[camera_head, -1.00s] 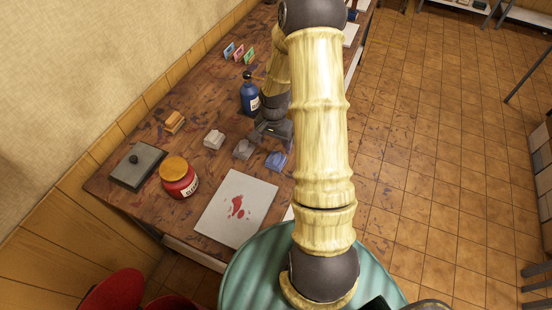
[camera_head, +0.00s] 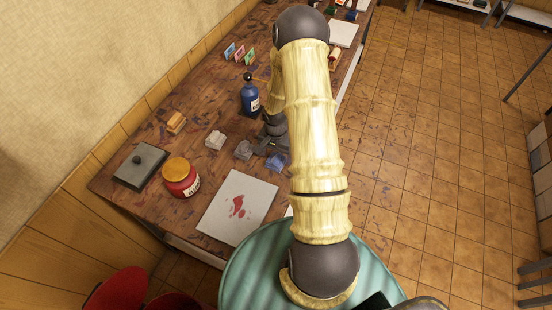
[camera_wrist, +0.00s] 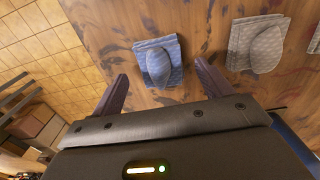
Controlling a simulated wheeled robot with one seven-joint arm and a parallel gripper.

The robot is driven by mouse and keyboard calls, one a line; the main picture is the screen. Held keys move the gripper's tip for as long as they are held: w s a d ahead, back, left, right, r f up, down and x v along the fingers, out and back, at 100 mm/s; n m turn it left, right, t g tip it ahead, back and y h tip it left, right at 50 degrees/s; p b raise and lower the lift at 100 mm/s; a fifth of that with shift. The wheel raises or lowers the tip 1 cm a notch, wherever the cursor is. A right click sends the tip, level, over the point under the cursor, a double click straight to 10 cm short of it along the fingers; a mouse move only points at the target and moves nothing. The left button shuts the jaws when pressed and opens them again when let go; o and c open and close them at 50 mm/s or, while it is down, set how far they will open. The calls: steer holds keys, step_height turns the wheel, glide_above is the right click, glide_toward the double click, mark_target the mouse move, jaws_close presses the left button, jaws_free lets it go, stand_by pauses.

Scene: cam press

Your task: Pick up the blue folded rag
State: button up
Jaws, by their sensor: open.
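The blue folded rag (camera_head: 277,162) lies on the wooden table to the right of a grey rag, partly covered by my arm in the head view. In the wrist view the blue rag (camera_wrist: 158,62) lies flat, ahead of my gripper (camera_wrist: 161,84) and roughly centred between the two finger tips. My gripper is open and empty, with one finger to the left of the rag and one to the right. Whether the fingers are at the rag's height cannot be told. In the head view my gripper (camera_head: 266,147) is mostly hidden by my arm.
A grey rag (camera_head: 243,150) and a lighter rag (camera_head: 215,139) lie to the left in a row. A red jar (camera_head: 181,177), a grey lidded box (camera_head: 140,164) and a stained white board (camera_head: 237,207) occupy the near table.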

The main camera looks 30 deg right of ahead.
steer(key=shift+f, duration=1.05)
steer(key=c, duration=1.1)
